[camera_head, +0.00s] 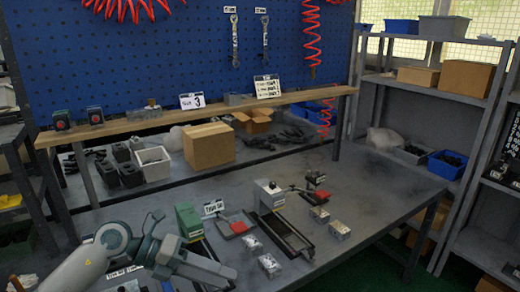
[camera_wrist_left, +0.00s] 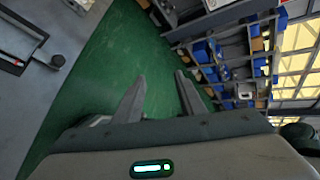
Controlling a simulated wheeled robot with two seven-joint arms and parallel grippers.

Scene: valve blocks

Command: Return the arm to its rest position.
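My left arm (camera_head: 120,245) comes in from the lower left over the front of the grey table (camera_head: 365,200). Its gripper (camera_head: 231,276) is low over the table's front part, left of the small metal blocks. In the left wrist view the two fingers (camera_wrist_left: 160,84) are spread apart with nothing between them, and green floor shows behind them. My right gripper is not seen in either view.
Small metal blocks (camera_head: 269,264) lie on the table, with more blocks (camera_head: 339,229) to the right. A green fixture (camera_head: 188,218), a white-topped fixture (camera_head: 268,192) and a red part (camera_head: 236,226) stand behind. A shelf rack (camera_head: 440,100) stands at the right.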

